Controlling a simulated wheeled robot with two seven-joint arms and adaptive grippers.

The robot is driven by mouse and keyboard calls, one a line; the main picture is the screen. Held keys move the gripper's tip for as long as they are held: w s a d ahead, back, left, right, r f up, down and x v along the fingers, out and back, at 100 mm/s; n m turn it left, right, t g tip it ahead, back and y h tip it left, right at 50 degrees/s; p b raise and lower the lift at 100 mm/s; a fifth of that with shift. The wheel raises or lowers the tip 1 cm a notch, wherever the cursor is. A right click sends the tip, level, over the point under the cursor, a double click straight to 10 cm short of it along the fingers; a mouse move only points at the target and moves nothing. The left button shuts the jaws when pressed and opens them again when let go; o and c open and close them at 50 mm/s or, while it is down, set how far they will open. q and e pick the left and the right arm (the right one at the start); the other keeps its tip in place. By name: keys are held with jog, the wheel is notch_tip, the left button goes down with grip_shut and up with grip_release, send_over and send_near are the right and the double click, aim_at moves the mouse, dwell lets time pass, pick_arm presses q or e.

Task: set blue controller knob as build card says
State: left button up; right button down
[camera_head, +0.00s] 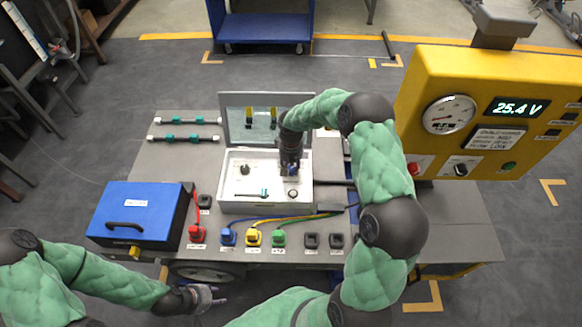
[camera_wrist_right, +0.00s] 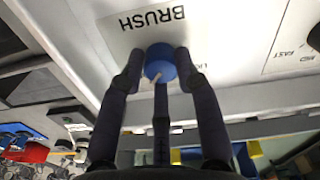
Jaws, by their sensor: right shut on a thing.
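The blue knob (camera_wrist_right: 160,62) sits on a white panel beside an upside-down BRUSH label, with a pale pointer mark pointing down in the right wrist view. My right gripper (camera_wrist_right: 160,70) is shut on it, with a finger on either side. In the head view my right gripper (camera_head: 290,168) reaches down into the white controller box (camera_head: 232,204) and mostly hides the knob. My left gripper (camera_head: 217,296) is empty with fingers apart, low in front of the bench. I cannot single out the build card; a dark sign (camera_head: 496,138) on the yellow panel has text too small to read fully.
A dark knob (camera_head: 244,169) stands left in the box; the lid (camera_head: 238,130) is raised behind. Blue, yellow and green plugs (camera_head: 253,238) line the bench front. A blue case (camera_head: 135,212) stands left; a yellow meter panel (camera_head: 490,90) reading 25.4 V stands right.

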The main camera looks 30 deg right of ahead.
aim_at(291, 170)
jog(key=shift+s+a+f+m, duration=0.1)
jog(key=shift+s+f+m, duration=0.15)
jog(key=shift+m, duration=0.35)
jog(key=c, duration=0.9)
grip_release()
jog(key=shift+r, duration=0.1)
jog(key=shift+w, duration=0.1)
jog(key=shift+r, duration=0.6)
notch_tip(291, 170, up, 11)
